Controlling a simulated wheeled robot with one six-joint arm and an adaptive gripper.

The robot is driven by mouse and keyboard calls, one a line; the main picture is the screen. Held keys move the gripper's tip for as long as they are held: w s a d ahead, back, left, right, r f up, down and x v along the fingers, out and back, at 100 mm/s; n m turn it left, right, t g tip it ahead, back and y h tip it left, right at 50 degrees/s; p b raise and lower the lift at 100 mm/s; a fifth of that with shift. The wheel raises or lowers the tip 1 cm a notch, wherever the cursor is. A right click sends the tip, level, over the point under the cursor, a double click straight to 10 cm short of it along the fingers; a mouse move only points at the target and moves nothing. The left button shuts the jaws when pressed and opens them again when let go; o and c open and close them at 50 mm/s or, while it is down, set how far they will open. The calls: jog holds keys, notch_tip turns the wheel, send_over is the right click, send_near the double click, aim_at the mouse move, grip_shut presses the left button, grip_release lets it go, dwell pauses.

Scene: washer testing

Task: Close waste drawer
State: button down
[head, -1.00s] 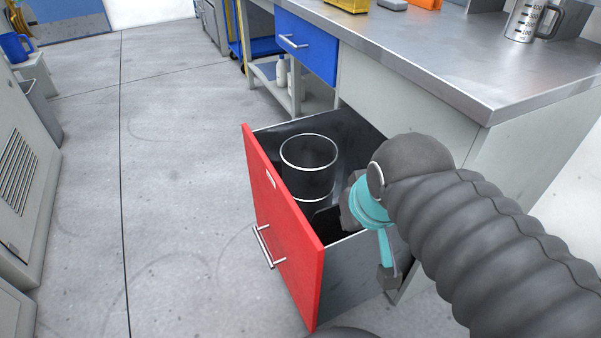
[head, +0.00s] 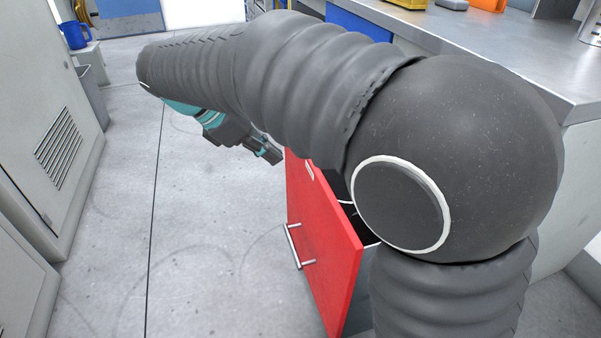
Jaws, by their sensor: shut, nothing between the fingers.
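The waste drawer has a red front (head: 318,240) with a silver handle (head: 298,246) and stands pulled out from under the metal bench. Most of its inside is hidden behind my arm, with a bit of dark interior and pale rim showing. My gripper (head: 274,156) is shut and empty. It is at the outer side of the drawer, by the top far corner of the red front, and points toward it. I cannot tell if it touches the front.
The metal bench top (head: 480,45) runs along the right, with a blue drawer (head: 358,27) in its far part. A grey cabinet (head: 45,130) with a vent stands at the left. The floor (head: 200,210) in front of the red drawer is clear.

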jog(key=a+f+n+h, duration=0.1)
jog(key=a+n, duration=0.1)
jog(key=a, duration=0.3)
jog(key=w+d+f+b, duration=0.3)
jog(key=d+f, duration=0.4)
jog(key=d, duration=0.3)
jog(key=shift+w+d+b, duration=0.3)
jog(key=shift+d+b, duration=0.1)
jog(key=shift+b, duration=0.05)
jog(key=shift+d, duration=0.1)
